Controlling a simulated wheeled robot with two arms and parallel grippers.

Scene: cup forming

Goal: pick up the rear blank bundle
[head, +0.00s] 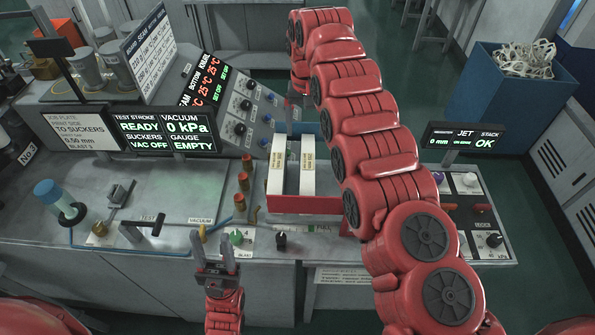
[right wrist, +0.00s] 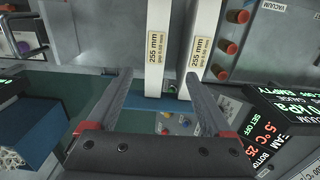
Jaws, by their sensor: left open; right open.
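Two long white blank bundles stand side by side in a red tray (head: 300,204) in the head view, the left one (head: 277,165) and the right one (head: 307,165). I cannot tell for sure which is the rear one. They also show in the right wrist view, one left (right wrist: 157,62) and one right (right wrist: 198,62), each with a tan 255 mm label. My right gripper (right wrist: 158,76) is open and empty near the bundles' ends; in the head view it is mostly hidden. My left gripper (head: 214,236) is open and empty at the bench's front edge.
Red-brown cylinders (head: 243,180) stand left of the tray. A sloped knob panel (head: 245,108) rises behind them. A jet display (head: 462,138) stands to the right. My right arm covers the area right of the bundles. The grey plate (head: 190,195) at left has clear room.

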